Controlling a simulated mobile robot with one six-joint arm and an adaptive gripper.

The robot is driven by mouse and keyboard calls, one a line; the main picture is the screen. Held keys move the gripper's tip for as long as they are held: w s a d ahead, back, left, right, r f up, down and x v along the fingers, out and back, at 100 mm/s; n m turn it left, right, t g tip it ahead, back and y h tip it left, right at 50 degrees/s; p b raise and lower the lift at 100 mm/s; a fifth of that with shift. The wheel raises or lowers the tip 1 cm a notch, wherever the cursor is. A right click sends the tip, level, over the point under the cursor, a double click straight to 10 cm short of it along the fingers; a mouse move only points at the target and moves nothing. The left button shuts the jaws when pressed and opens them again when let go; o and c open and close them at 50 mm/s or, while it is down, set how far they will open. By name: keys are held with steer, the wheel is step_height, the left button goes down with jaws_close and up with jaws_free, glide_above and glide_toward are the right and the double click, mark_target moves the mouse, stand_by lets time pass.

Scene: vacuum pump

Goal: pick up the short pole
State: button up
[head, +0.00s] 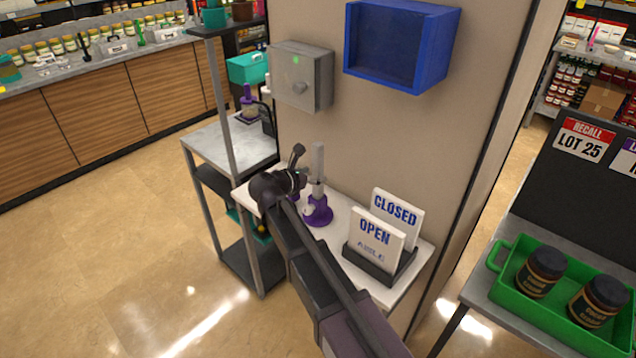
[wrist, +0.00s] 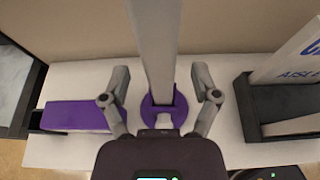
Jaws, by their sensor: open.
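An upright grey pole (head: 318,160) stands in a round purple base (head: 318,210) on a white shelf (head: 338,222) against the wall. In the wrist view the pole (wrist: 157,40) rises between my two fingers, with its purple base (wrist: 163,112) below. My gripper (wrist: 161,80) is open, one finger on each side of the pole, with a visible gap on both sides. In the head view my gripper (head: 300,172) is just left of the pole and partly hides the shelf. I cannot tell whether this is the short pole.
A black holder with OPEN (head: 375,240) and CLOSED (head: 396,215) signs stands right of the pole. A purple block (wrist: 80,117) lies to its left. A blue box (head: 400,45) and a grey switch box (head: 302,75) are on the wall above.

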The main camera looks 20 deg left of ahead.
steer(key=shift+x, duration=1.05)
jaws_close()
